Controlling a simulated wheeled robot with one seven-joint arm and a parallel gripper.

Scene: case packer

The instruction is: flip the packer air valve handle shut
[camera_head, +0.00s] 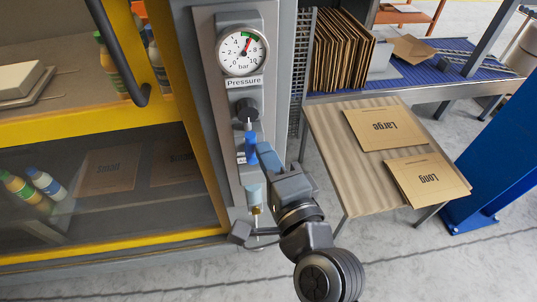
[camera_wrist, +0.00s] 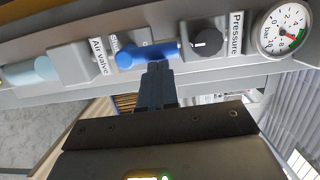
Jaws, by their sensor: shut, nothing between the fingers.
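The blue air valve handle (camera_head: 250,143) is on the grey upright panel, below the black knob. It lies in line with the panel's length. In the wrist view the handle (camera_wrist: 140,54) runs across the picture, beside the "Air valve" label (camera_wrist: 99,57) and a partly hidden label that seems to read "Shut". My gripper (camera_head: 264,150) is shut and empty, just right of the handle in the head view. In the wrist view its fingertips (camera_wrist: 157,68) are right at the handle's edge and cover a little of it. I cannot tell whether they touch.
The pressure gauge (camera_head: 242,51) and black knob (camera_head: 247,109) sit above the handle; a pale blue fitting (camera_head: 254,195) is below. A yellow-framed guard door with a dark handle (camera_head: 118,55) stands left. A table (camera_head: 325,125) with flat cartons stands right.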

